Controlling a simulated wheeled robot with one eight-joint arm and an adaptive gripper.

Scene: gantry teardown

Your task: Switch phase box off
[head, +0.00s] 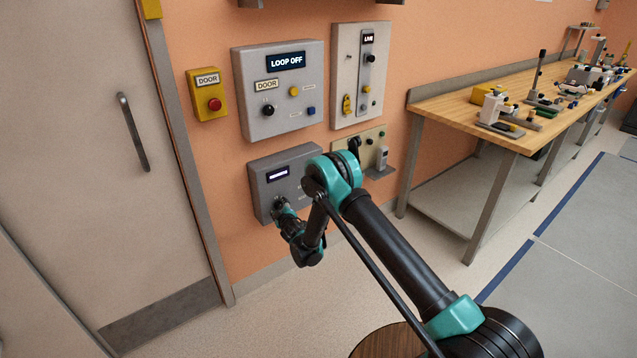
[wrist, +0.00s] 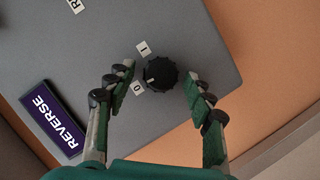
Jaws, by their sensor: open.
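The grey box (head: 262,188) with a small lit purple display is low on the orange wall in the head view. I take it as the phase box. In the wrist view its display (wrist: 55,120) reads REVERSE. A black ribbed knob (wrist: 162,71) sits on the grey face (wrist: 205,45) between labels 0 and I on its left. The knob's white mark is on its left side, toward the 0 label. My gripper (wrist: 158,82) is open, with one finger on each side of the knob; contact cannot be told. In the head view my gripper (head: 282,207) hides part of the box front.
Above are a LOOP OFF panel (head: 258,65) and a LIVE panel (head: 349,85). A yellow door box (head: 207,86) with a red button is beside them. A small beige panel (head: 370,134) with a shelf is right of the box. A bench (head: 465,112) stands right; the door (head: 75,120) is left.

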